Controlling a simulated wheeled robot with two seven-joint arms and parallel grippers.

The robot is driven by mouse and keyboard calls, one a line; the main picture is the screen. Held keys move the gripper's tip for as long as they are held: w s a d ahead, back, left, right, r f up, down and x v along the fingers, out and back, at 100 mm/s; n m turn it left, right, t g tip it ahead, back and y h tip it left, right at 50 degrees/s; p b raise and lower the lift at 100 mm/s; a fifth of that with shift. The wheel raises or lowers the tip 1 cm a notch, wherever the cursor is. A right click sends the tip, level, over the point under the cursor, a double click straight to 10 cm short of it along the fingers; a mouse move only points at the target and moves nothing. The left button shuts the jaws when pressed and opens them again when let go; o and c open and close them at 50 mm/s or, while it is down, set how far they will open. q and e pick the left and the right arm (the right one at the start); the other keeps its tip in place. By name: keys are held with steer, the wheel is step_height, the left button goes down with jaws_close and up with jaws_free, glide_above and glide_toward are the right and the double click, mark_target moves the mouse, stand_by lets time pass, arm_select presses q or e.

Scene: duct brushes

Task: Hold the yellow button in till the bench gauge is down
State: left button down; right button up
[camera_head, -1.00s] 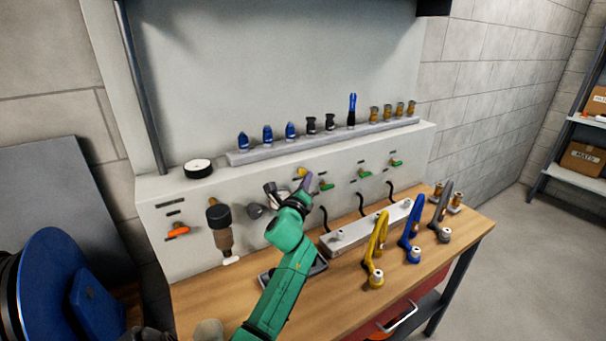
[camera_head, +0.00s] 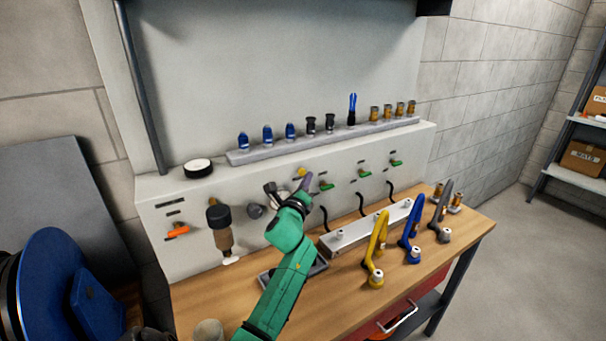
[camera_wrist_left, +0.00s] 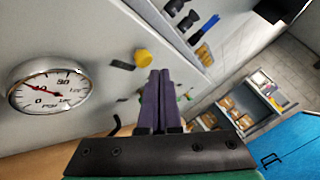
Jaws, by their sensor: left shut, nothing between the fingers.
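The yellow button (camera_head: 302,171) is on the upper front of the bench's grey panel. It also shows in the left wrist view (camera_wrist_left: 143,58). My left gripper (camera_head: 307,181) is shut and empty, its purple fingers together at the panel just by the button. In the left wrist view the fingertips (camera_wrist_left: 160,74) appear just below and right of the button; whether they touch it I cannot tell. A round dial gauge marked PSI (camera_wrist_left: 48,88) is left of the fingers in that view, its red needle pointing left and slightly up. My right gripper is not in view.
A white-faced round dial (camera_head: 198,168) sits on the panel's top ledge. An orange-handled valve (camera_head: 177,231) and green-handled valves (camera_head: 364,172) line the panel. Yellow (camera_head: 377,250), blue and grey curved tools stand on the wooden bench at right. Bare wood (camera_head: 215,300) lies at front left.

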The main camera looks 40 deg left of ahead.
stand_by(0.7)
arm_select(q)
steer(key=shift+w+a, duration=0.15)
steer(key=shift+a, duration=0.25)
steer(key=shift+w+a, duration=0.15)
steer(key=shift+a, duration=0.35)
stand_by(0.6)
stand_by(1.6)
steer(key=shift+s+d, duration=0.3)
steer(key=shift+d, duration=0.6)
steer(key=d, duration=0.2)
steer(key=s+d, duration=0.1)
steer(key=d, duration=0.1)
steer(key=shift+s+d, duration=0.2)
steer(key=shift+d, duration=0.2)
